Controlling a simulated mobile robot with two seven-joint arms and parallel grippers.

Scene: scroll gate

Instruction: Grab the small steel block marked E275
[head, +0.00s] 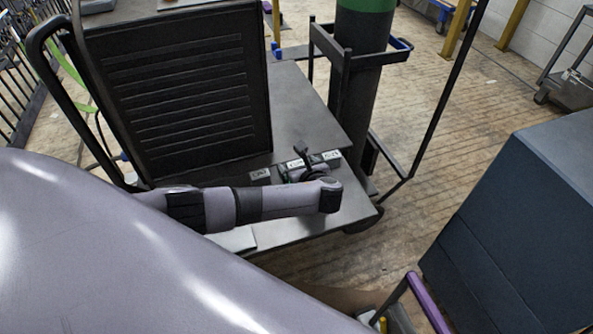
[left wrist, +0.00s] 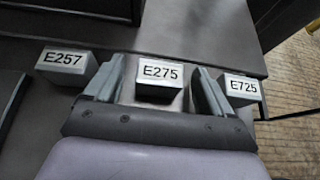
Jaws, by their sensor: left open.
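The small steel block marked E275 (left wrist: 159,94) sits on a dark flat surface in the middle of the left wrist view. My left gripper (left wrist: 158,68) is open, with one finger on each side of this block and a visible gap to it on both sides. A similar block marked E257 (left wrist: 64,66) is to the left, outside the left finger. A block marked E725 (left wrist: 243,90) is to the right, close outside the right finger. In the head view my left gripper (head: 303,166) is over the row of blocks and partly hides E275. My right gripper is not in view.
The blocks stand on a dark cart deck (head: 303,103), near a black louvred box (head: 180,95). A dark cylinder with a green top (head: 357,90) stands behind, in a black frame. A dark blue cabinet (head: 520,220) is at the right.

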